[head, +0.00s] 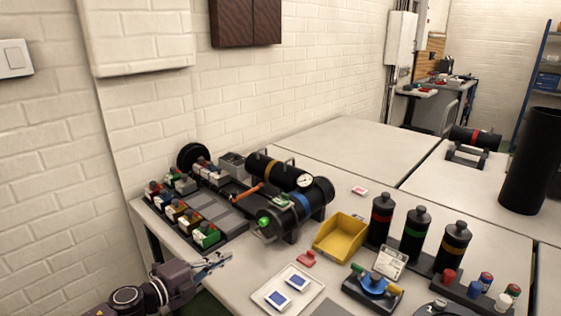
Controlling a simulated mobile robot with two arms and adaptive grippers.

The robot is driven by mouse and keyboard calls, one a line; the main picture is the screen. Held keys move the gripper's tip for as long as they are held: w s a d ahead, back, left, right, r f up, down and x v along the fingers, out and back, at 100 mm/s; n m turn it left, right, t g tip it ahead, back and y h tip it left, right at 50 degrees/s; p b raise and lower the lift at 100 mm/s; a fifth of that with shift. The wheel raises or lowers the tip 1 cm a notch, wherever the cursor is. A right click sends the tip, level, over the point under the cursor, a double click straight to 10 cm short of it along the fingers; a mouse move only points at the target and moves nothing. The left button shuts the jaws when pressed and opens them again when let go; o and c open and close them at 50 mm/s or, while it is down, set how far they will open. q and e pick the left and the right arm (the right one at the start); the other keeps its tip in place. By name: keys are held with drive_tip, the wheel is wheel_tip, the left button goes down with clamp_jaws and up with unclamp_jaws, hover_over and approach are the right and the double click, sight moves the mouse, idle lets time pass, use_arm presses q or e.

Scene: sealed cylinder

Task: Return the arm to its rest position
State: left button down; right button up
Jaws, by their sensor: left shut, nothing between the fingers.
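My left arm comes in at the bottom left of the head view, low and in front of the table's near left edge. My left gripper (213,265) is shut and empty, with its fingers pointing right. It is apart from the things on the table. The black cylinder with a blue band (300,202) lies horizontally on its stand on the table, and a green knob (264,222) shows at its near end. My right gripper is not in view.
A yellow bin (340,236), a tray with blue-marked cards (287,289) and banded black bottles (415,235) stand right of the cylinder. Small boxes (207,234) fill the left table end. The table's far middle (350,145) is clear.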

use_arm(q)
drive_tip(key=s+d+n, duration=0.1)
drive_tip(key=s+d+n+t+y, duration=0.1)
drive_tip(key=n, duration=0.1)
drive_tip(key=d+f+n+y, duration=0.1)
drive_tip(key=d+n, duration=0.1)
drive_tip(key=shift+s+d+f+t, duration=0.1)
drive_tip(key=shift+s+t, duration=0.3)
drive_tip(key=s+a+f+n+g+y, duration=0.15)
drive_tip(key=s+f+n+g, duration=0.35)
drive_tip(key=s, duration=0.7)
drive_tip(key=s+a+f+n+g+y, duration=0.1)
drive_tip(key=s+f+n+g+y, duration=0.35)
drive_tip(key=s, duration=0.85)
drive_tip(key=s+a+f+n+g+y, duration=0.15)
drive_tip(key=s+f+n, duration=0.45)
drive_tip(key=s, duration=0.6)
wheel_tip(320, 180, down, 24)
drive_tip(key=s+r+n+g, duration=0.1)
drive_tip(key=g, duration=0.1)
drive_tip(key=s+a+f+g, duration=0.1)
drive_tip(key=s+a+f, duration=0.2)
drive_tip(key=s+f, duration=1.4)
drive_tip(key=shift+s+f, duration=0.35)
drive_tip(key=shift+s, duration=0.05)
